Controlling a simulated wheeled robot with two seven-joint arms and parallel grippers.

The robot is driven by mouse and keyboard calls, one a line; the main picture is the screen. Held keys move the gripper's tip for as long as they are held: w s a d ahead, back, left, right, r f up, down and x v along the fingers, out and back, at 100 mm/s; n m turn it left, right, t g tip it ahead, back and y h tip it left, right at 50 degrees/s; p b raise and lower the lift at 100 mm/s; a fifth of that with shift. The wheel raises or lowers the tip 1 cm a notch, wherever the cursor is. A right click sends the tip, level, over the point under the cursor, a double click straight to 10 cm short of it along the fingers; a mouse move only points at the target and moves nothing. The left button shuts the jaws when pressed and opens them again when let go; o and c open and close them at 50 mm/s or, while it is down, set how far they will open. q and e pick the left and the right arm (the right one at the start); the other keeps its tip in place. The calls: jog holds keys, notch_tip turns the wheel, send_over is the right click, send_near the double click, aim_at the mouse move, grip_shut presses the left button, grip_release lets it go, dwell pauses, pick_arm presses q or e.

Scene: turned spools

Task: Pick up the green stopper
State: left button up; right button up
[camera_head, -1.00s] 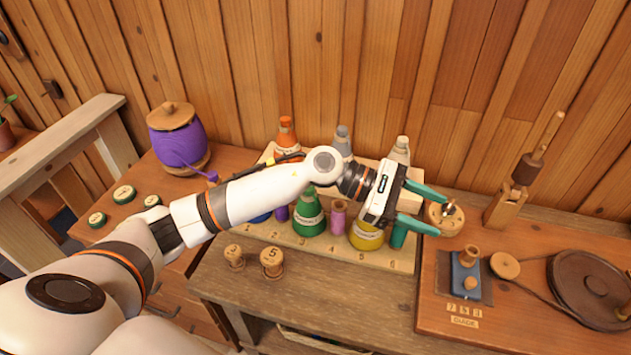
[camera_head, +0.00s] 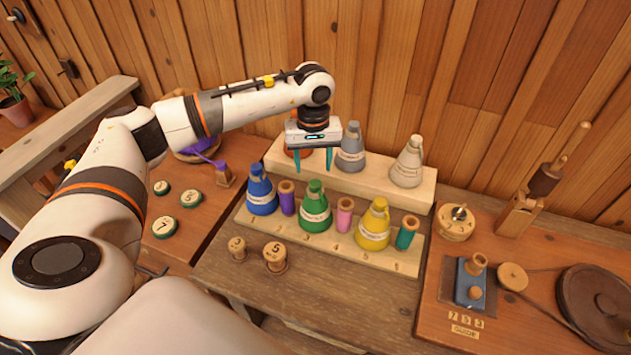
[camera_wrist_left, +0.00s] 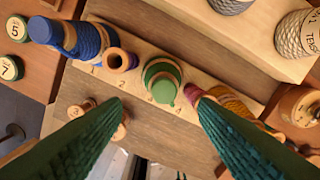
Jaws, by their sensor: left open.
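The green stopper (camera_head: 315,187) tops the green cone-shaped bottle (camera_head: 314,214) in the front row of the wooden rack. In the left wrist view the stopper (camera_wrist_left: 164,91) shows as a round green knob on the wound green cone, between my fingertips in the picture. My left gripper (camera_head: 314,167) points down above the green bottle, open and empty, with its teal fingers apart on either side. Its fingers also show in the left wrist view (camera_wrist_left: 161,103). The fingertips look clear of the stopper. My right gripper is not in view.
A blue bottle (camera_head: 261,192) and a yellow bottle (camera_head: 373,226) flank the green one, with purple (camera_head: 287,198) and pink (camera_head: 344,214) spools between. Grey bottles (camera_head: 351,148) stand on the raised step behind. Two wooden spools (camera_head: 274,257) stand in front. The table front (camera_head: 330,290) is clear.

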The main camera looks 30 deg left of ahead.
aim_at(315, 183)
pick_arm(q)
jog(key=shift+f, duration=0.35)
jog(key=f+p, duration=0.1)
jog(key=f, duration=0.1)
jog(key=f+p, duration=0.1)
jog(key=f, duration=0.2)
jog(key=shift+w+d+p, duration=0.1)
jog(key=shift+d+p, duration=0.1)
jog(key=shift+p, duration=0.2)
jog(key=shift+f, duration=0.2)
jog(key=c, duration=1)
